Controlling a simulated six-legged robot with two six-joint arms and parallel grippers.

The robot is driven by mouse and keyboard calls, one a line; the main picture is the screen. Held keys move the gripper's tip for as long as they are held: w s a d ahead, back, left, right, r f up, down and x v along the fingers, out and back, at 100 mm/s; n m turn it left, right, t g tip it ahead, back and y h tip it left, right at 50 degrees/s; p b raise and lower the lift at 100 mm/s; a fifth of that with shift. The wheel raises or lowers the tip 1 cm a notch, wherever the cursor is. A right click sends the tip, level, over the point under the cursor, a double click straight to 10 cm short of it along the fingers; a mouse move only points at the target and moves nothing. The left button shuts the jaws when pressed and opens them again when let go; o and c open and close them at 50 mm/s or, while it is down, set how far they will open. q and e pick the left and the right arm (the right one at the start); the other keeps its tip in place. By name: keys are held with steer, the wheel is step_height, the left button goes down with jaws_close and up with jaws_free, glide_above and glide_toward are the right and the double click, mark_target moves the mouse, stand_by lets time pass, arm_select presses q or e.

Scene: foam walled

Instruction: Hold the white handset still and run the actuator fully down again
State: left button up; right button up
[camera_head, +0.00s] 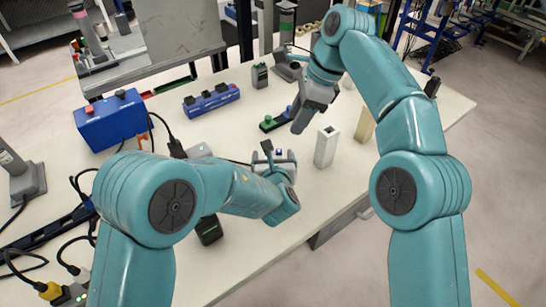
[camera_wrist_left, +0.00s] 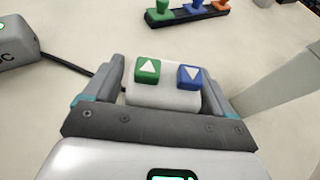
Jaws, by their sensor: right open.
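The white handset (camera_wrist_left: 165,98) lies on the table with a green up-arrow button (camera_wrist_left: 148,71) and a blue down-arrow button (camera_wrist_left: 190,77) facing up. In the head view the handset (camera_head: 284,157) is partly hidden by my left gripper. My left gripper (camera_wrist_left: 164,85) has a finger on each side of the handset, seemingly against it. Both buttons are uncovered. My right gripper (camera_head: 302,124) is open, beyond the handset, low near a dark strip with coloured knobs (camera_head: 268,124). I cannot tell which device is the actuator.
A white square post (camera_head: 326,147) and a tan block (camera_head: 365,124) stand right of the handset. A blue box (camera_head: 110,121) and blue strip (camera_head: 211,99) are at left. A grey box (camera_wrist_left: 15,45) with a dark cable lies beside my left gripper.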

arm_select(q)
steer(key=c, duration=0.9)
steer(key=shift+c, duration=0.2)
arm_select(e)
jaws_close()
stand_by(0.7)
